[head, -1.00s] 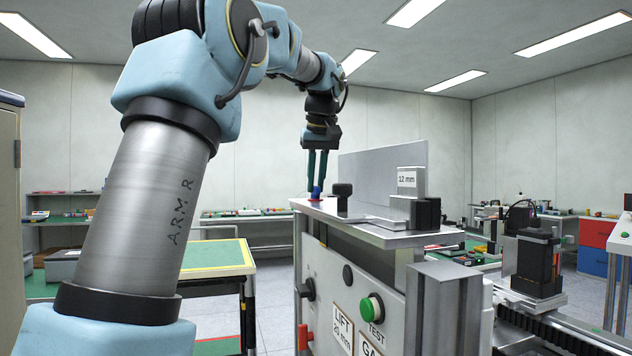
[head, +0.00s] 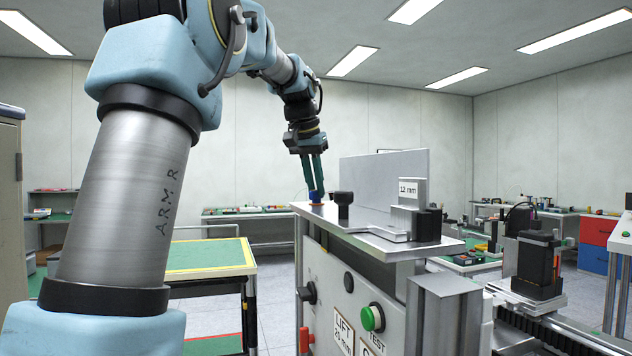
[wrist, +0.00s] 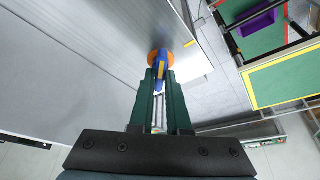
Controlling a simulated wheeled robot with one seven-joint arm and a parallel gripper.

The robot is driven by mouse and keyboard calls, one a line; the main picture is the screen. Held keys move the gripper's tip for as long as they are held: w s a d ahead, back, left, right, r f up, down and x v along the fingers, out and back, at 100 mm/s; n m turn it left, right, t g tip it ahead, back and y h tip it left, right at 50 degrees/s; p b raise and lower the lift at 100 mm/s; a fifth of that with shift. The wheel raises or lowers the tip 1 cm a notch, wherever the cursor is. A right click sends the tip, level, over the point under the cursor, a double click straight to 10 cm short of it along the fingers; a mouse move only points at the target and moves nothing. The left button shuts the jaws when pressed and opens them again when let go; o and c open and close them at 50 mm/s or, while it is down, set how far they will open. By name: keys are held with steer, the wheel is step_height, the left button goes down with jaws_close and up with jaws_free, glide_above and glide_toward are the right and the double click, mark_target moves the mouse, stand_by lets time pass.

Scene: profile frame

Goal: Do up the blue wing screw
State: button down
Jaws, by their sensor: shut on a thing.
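The blue wing screw (head: 316,196) stands at the left end of the metal top plate (head: 375,235) of the grey machine. My gripper (head: 316,188) comes down on it from above, tilted with its upper end to the left. In the wrist view the green fingers (wrist: 160,80) are shut on the blue wing screw (wrist: 162,72). An orange round part (wrist: 153,56) shows around its base, at the plate's edge. The fingers hide part of the screw, and its thread is not visible.
Behind is an upright grey panel (head: 375,175), with a 12 mm block (head: 409,192) farther right. A green-topped bench (head: 210,257) stands at left.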

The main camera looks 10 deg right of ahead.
steer(key=shift+w+m+g+h+p, duration=0.1)
steer(key=shift+m+g+h+p, duration=0.25)
steer(key=shift+m, duration=0.75)
steer(key=shift+m+g+h+p, duration=0.25)
steer(key=shift+m+h+p, duration=0.1)
steer(key=shift+m, duration=0.75)
steer(key=c, duration=0.9)
jaws_free()
steer(key=shift+a+r, duration=0.1)
steer(key=b+v, duration=0.1)
steer(key=v, duration=0.9)
steer(key=shift+r, duration=0.3)
